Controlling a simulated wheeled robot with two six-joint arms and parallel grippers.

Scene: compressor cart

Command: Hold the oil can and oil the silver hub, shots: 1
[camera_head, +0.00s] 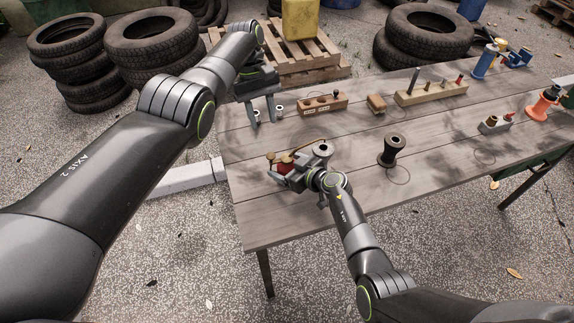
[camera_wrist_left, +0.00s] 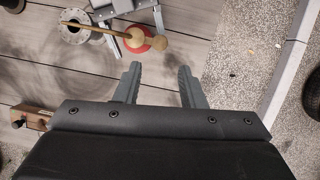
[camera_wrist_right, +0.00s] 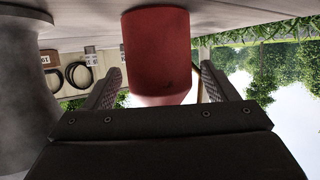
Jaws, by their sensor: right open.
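The oil can (camera_head: 284,168), red with a tan top and a long thin spout, stands near the table's front left. It also shows from above in the left wrist view (camera_wrist_left: 158,43), its spout reaching over the silver hub (camera_wrist_left: 85,30). The silver hub (camera_head: 322,149) stands just right of the can. My right gripper (camera_head: 291,176) is open, with the red can body (camera_wrist_right: 157,50) between its fingers in the right wrist view; contact is unclear. My left gripper (camera_head: 262,118) is open and empty over the table's left side.
A dark hub (camera_head: 391,151) stands further right, and an orange hub (camera_head: 543,102) and a blue hub (camera_head: 485,62) near the right end. A wooden block with holes (camera_head: 323,104) and a longer wooden rack (camera_head: 431,92) lie at the back. The front right tabletop is clear.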

